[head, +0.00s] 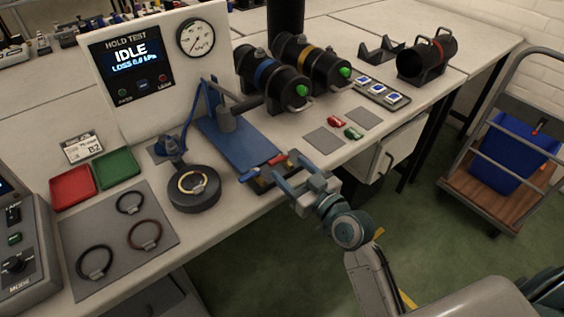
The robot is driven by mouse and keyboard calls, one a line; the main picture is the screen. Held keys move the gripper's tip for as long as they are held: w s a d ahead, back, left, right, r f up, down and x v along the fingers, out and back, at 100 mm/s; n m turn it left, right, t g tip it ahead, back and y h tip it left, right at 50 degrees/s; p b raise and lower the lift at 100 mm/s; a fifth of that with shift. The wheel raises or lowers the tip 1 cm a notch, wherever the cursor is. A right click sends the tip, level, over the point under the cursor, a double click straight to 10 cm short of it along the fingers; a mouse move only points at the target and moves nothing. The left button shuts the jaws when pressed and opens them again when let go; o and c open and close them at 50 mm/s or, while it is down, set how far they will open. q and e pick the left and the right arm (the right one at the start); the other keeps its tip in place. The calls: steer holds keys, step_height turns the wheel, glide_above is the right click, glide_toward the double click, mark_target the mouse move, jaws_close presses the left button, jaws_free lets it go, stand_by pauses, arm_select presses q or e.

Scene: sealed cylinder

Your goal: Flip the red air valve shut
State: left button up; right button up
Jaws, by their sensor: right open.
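The red air valve lever (278,159) is at the front edge of the bench, by the front end of the blue press base (243,142). A blue lever (249,175) lies to its left on the same small dark block. My right gripper (284,172) is open, with its fingers close to the red lever from the front right. I cannot tell whether a finger touches it. Part of the block is hidden behind the fingers. My left gripper is not in view.
A test panel (128,58) reading IDLE and a round gauge (196,38) stand behind. A round dark fixture (194,199) holds a ring on the left. A cart (486,190) is far right.

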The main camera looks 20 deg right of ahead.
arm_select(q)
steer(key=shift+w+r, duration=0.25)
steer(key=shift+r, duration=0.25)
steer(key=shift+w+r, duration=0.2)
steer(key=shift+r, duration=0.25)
arm_select(e)
steer(key=v, duration=0.5)
